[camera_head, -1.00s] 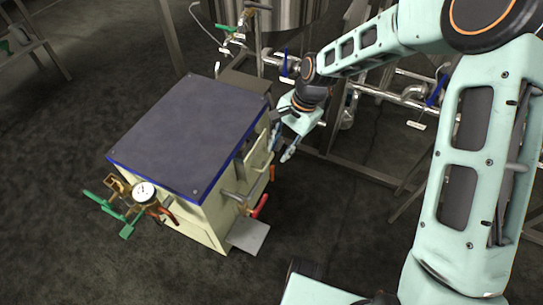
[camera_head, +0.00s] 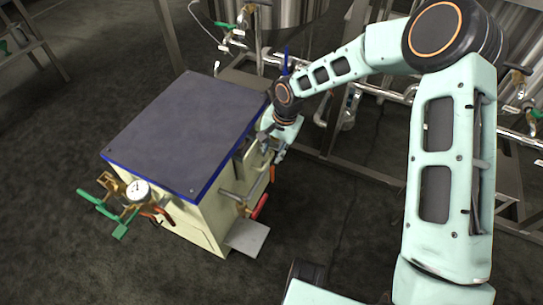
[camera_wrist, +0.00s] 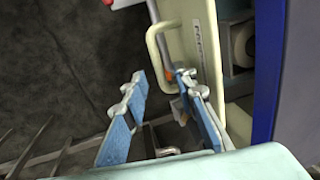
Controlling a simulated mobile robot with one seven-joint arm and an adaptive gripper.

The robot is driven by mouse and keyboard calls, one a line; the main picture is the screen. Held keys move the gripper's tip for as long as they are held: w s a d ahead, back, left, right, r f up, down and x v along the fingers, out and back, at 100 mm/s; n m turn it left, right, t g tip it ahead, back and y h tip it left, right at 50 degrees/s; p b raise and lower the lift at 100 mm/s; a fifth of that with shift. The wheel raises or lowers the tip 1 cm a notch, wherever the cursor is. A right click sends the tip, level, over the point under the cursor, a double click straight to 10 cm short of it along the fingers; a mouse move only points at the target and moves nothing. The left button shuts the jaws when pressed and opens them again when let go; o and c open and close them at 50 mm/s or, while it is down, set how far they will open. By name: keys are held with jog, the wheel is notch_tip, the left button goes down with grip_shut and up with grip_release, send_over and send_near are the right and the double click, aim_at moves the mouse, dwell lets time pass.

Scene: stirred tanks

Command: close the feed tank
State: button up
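The box-shaped unit that I take for the feed tank has a dark top with a blue edge (camera_head: 190,125) and cream sides. In the wrist view a cream front panel (camera_wrist: 203,50) with a pale bar handle (camera_wrist: 153,45) stands apart from the body, with a gap behind it. My gripper (camera_wrist: 160,84) is open, its two blue fingers spread. The handle's lower end shows beyond and between the fingertips; I cannot tell whether they touch it. In the head view my gripper (camera_head: 273,150) is at the unit's right side, partly hidden by my wrist.
A gauge (camera_head: 138,190) with green-handled valves sticks out at the unit's front left. A red-handled valve (camera_head: 258,207) and a grey plate (camera_head: 247,237) are at its lower right. Steel pipes and frames stand behind and to the right. The floor in front is clear.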

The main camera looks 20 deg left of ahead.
jog(key=shift+a+f, duration=0.1)
jog(key=shift+f, duration=0.4)
grip_shut()
